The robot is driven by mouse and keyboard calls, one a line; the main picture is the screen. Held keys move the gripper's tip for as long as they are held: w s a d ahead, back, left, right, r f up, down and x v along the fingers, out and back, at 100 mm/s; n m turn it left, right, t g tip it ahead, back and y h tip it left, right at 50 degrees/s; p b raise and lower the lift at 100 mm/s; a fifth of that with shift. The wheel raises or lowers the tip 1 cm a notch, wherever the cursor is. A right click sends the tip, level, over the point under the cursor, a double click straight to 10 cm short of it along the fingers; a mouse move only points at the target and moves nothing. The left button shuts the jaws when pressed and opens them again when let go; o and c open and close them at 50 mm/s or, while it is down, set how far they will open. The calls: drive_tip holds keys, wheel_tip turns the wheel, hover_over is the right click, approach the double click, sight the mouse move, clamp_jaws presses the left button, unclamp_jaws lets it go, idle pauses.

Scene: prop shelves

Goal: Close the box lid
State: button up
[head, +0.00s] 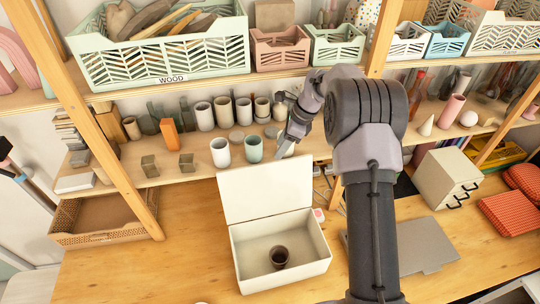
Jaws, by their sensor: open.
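The white box (324,252) stands on the wooden table with its open side up. Its lid (262,188) is raised at the back edge and leans slightly backward. A small dark cup (279,256) stands inside the box on its floor. My gripper (284,150) is open, above and behind the top right part of the lid, in front of the lower shelf. Its fingertips are small in the picture and partly hidden by the lid's top edge. I cannot tell whether they touch the lid.
White and green cups (254,149) stand on the shelf close to my gripper. A wooden post (124,150) rises at the left. A grey flat panel (425,245) and a small drawer unit (446,180) are at the right.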

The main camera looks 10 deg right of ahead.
sight(270, 163)
drive_tip(key=x, duration=0.7)
drive_tip(key=shift+s+a+f, duration=0.15)
drive_tip(key=shift+a+f, duration=0.05)
drive_tip(key=shift+f, duration=0.15)
drive_tip(key=shift+w+a+f, duration=0.15)
drive_tip(key=shift+w+f, duration=0.05)
drive_tip(key=shift+f, duration=0.3)
clamp_jaws()
idle(0.4)
